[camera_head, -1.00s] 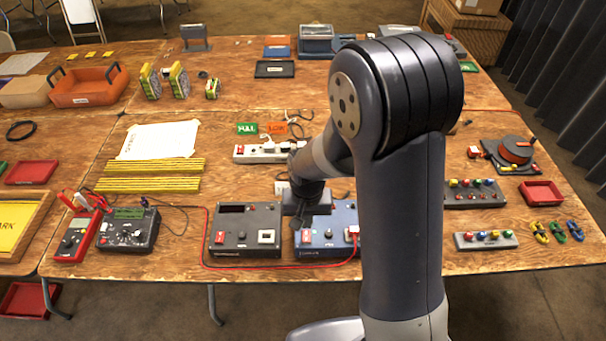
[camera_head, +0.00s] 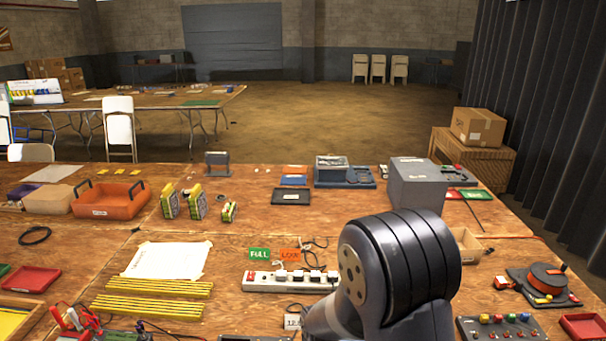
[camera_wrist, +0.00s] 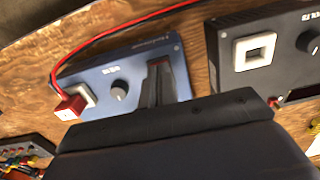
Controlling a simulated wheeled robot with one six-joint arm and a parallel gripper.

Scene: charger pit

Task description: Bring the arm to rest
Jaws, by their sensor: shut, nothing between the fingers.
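My arm (camera_head: 400,265) rises at the bottom of the head view, right of the middle. Its lower part and the gripper are below that picture. In the wrist view my gripper (camera_wrist: 160,85) has its dark fingers together with nothing between them. They show in front of the right part of a blue box (camera_wrist: 140,52); I cannot tell whether they touch it. The blue box has a dark knob (camera_wrist: 119,90) and a red plug (camera_wrist: 72,104) with a red cable. A dark grey box (camera_wrist: 226,52) with a white square socket lies to the right.
A cable reel (camera_head: 546,279) lies at the right, an orange tray (camera_head: 106,200) at the left. Open floor (camera_head: 330,125) lies beyond the table.

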